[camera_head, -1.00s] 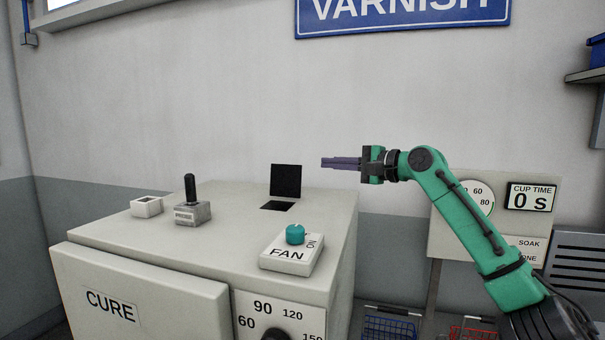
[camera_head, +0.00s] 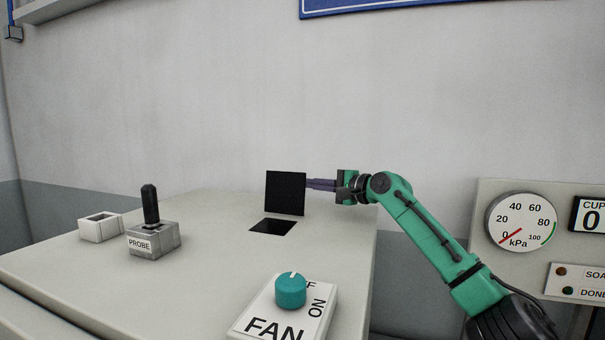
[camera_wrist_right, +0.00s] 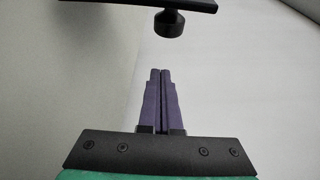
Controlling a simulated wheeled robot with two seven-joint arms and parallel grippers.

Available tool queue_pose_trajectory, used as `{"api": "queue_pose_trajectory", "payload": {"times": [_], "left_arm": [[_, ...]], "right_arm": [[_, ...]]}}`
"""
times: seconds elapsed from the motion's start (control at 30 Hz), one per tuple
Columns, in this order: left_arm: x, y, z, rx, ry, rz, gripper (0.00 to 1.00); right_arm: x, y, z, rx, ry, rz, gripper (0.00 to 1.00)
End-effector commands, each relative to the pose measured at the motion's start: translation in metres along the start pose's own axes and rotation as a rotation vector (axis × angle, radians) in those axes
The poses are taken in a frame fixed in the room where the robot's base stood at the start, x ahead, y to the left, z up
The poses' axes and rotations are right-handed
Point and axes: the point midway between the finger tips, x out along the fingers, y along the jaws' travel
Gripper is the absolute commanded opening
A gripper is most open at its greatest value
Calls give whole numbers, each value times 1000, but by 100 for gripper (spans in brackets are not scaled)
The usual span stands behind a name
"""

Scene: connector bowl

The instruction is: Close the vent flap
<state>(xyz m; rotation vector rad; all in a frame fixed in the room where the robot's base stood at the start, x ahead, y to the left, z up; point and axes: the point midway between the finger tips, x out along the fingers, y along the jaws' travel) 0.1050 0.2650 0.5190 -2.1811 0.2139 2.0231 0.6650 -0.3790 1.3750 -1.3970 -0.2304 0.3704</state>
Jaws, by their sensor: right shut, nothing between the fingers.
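The vent flap (camera_head: 286,192) is a black square plate standing upright, open, at the back of the pale cabinet top. The dark vent opening (camera_head: 273,226) lies uncovered in front of it. My right gripper (camera_head: 309,184) is shut and empty, pointing left, with its purple fingertips at the flap's right edge in the head view; whether they touch it is unclear. In the right wrist view the closed fingers (camera_wrist_right: 161,72) point up toward a black knob (camera_wrist_right: 169,23) on a dark plate edge, with a gap between. My left gripper is not in view.
On the cabinet top (camera_head: 215,268) stand a FAN switch box (camera_head: 262,322) with a teal knob (camera_head: 291,290), a PROBE block (camera_head: 153,242) with a black handle, and a small white open box (camera_head: 100,227). A gauge panel (camera_head: 555,208) stands at the right. The wall is behind.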

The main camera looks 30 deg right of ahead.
Motion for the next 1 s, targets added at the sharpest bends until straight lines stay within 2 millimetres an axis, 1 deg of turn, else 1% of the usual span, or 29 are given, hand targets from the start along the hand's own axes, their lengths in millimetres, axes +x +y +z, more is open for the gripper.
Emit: {"api": "queue_pose_trajectory", "payload": {"times": [0.03, 0.1, 0.17, 0.27, 0.4, 0.5, 0.87, 1.0], "left_arm": [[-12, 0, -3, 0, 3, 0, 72], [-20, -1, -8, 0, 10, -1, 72], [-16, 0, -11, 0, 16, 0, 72], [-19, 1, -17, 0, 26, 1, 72], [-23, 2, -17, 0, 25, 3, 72], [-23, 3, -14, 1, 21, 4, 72], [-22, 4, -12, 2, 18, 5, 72], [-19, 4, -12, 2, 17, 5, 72]], "right_arm": [[9, -7, 2, 2, -2, 0, 0], [22, -7, 2, 1, 0, 0, 0], [15, -4, 8, -9, 4, -1, 0], [10, -1, 21, -5, 2, 1, 0], [6, -2, 33, -5, 3, -1, 0], [5, -1, 37, -2, 1, -1, 0], [6, 0, 38, -4, 1, -3, 0], [7, 1, 44, -25, -1, -9, 0]]}}
